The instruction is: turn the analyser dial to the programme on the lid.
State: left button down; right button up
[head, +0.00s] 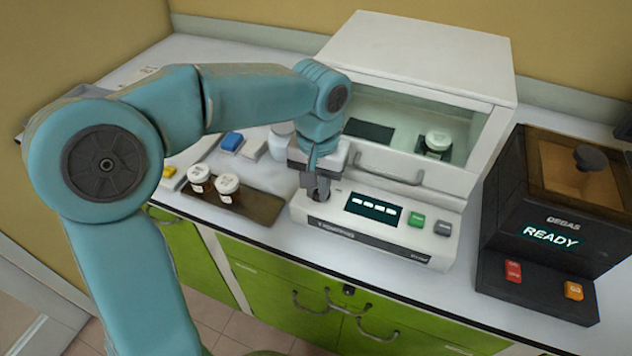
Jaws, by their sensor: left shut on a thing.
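The analyser (375,243) is a white machine with a front panel, a small dark display (373,208) showing several white marks, a green button (416,220) and a grey button (443,228). My left gripper (319,190) points down at the left end of this panel and is shut on the dial, which is mostly hidden by the fingers. A white-lidded jar (437,141) stands inside the analyser's chamber behind the glass. Writing on its lid is too small to read. My right gripper is not in view.
A brown tray (262,207) with two white-lidded jars (228,187) lies left of the analyser. The black DEGAS unit (545,225), showing READY, stands at right. The counter's front edge is close.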

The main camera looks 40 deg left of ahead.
pick_arm(q)
jog(key=n, duration=0.5)
jog(key=shift+w+d+n, duration=0.25)
jog(key=shift+d+n, duration=0.05)
jog(key=n, duration=0.5)
jog(key=shift+w+d+n, duration=0.15)
jog(key=shift+w+n, duration=0.1)
jog(key=shift+n, duration=0.05)
jog(key=c, duration=1.1)
grip_release()
jog(key=shift+r, duration=0.15)
notch_tip(320, 180, up, 16)
jog(key=p, duration=0.3)
